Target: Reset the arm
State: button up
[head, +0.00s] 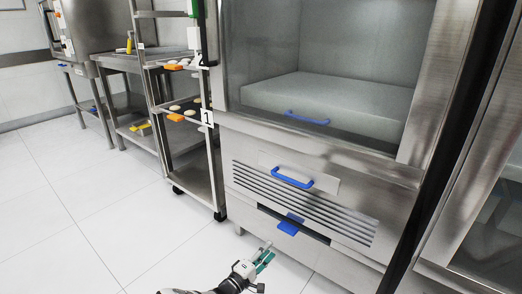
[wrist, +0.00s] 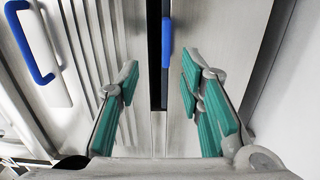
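My gripper (head: 266,257) is low in the head view, in front of the lower part of a steel cabinet (head: 300,160). In the wrist view my gripper (wrist: 160,82) has its two green-padded fingers spread apart with nothing held between them. A blue tab (head: 288,228) at a dark slot is just above and right of the gripper in the head view. The blue tab (wrist: 167,42) shows beyond the fingers in the wrist view, apart from them. Most of my arm is out of the head frame.
A blue drawer handle (head: 292,179) sits above the vent slats, and another blue handle (head: 307,119) is at the glass-fronted chamber. A wheeled rack (head: 203,190) with trays stands left of the cabinet. The white tiled floor (head: 105,215) at the left is clear.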

jog(key=s+d+r+m+g+y, duration=0.1)
jog(key=s+d+r+m+g, duration=0.4)
jog(key=r, duration=0.6)
jog(key=s+d+r+m+g+y, duration=0.1)
jog(key=s+d+r+m+g, duration=0.1)
jog(key=s+d+r+g, duration=0.65)
jog(key=s+d+r+m+g+y, duration=0.15)
jog(key=d+r+m, duration=0.3)
jog(key=r, duration=0.95)
jog(key=s+d+r+y+p, duration=0.1)
jog(key=s+r+y, duration=0.1)
jog(key=s+r, duration=0.5)
jog(key=s+d+r+y, duration=0.2)
jog(key=s+r+y, duration=0.1)
jog(key=s, duration=0.7)
jog(key=s+a+n+t+y, duration=0.1)
jog(key=s+a+y, duration=0.25)
jog(key=s, duration=1.15)
notch_tip(320, 180, up, 40)
jog(key=t+p, duration=0.4)
jog(key=p, duration=3.4)
jog(key=shift+a, duration=0.25)
jog(key=shift+n, duration=0.25)
